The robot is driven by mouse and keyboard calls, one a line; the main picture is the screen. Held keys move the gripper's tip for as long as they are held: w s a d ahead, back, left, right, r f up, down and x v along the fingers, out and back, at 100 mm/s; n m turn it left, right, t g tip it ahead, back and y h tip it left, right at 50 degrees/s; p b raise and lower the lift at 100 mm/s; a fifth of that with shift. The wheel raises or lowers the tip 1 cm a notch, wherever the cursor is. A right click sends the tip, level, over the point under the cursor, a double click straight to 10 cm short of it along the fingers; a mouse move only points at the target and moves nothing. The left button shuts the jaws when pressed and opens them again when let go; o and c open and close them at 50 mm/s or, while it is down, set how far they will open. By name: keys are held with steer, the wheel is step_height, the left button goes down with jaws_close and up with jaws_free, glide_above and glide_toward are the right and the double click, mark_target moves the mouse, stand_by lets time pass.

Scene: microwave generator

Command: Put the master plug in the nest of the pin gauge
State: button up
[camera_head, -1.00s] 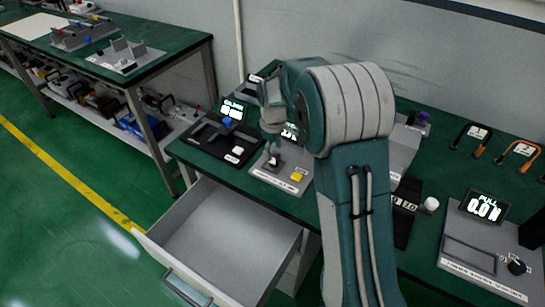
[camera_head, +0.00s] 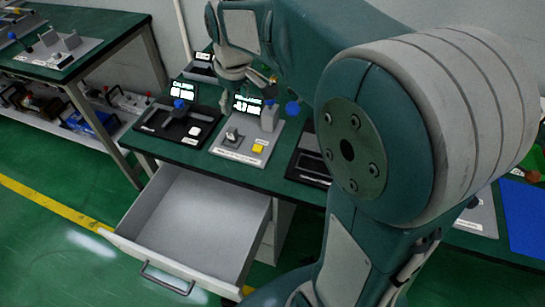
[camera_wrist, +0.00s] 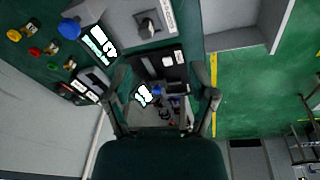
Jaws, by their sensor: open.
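The grey fixture with a lit display and a yellow button (camera_head: 258,148), which looks like the pin gauge (camera_head: 216,149), stands on the green bench. A small dark-and-pale part (camera_head: 232,134) stands on its plate. It shows in the wrist view as a dark upright part (camera_wrist: 148,27); I cannot tell whether it is the nest or the plug. My gripper (camera_wrist: 160,78) is open and appears empty, its fingers spread over the black fixture (camera_wrist: 175,68). I cannot identify the master plug for certain.
The black fixture (camera_head: 150,123) has a blue knob and white button. An open drawer (camera_head: 200,215) juts out below the bench. Several coloured knobs (camera_wrist: 36,51) stand near the wall. Another bench (camera_head: 110,30) stands at the left. My arm hides much of the right side.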

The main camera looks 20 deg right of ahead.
steer(key=s+m+t, duration=0.3)
steer(key=s+m, duration=0.3)
steer(key=s, duration=1.4)
steer(key=shift+s+r+t, duration=0.3)
steer(key=shift+r, duration=0.1)
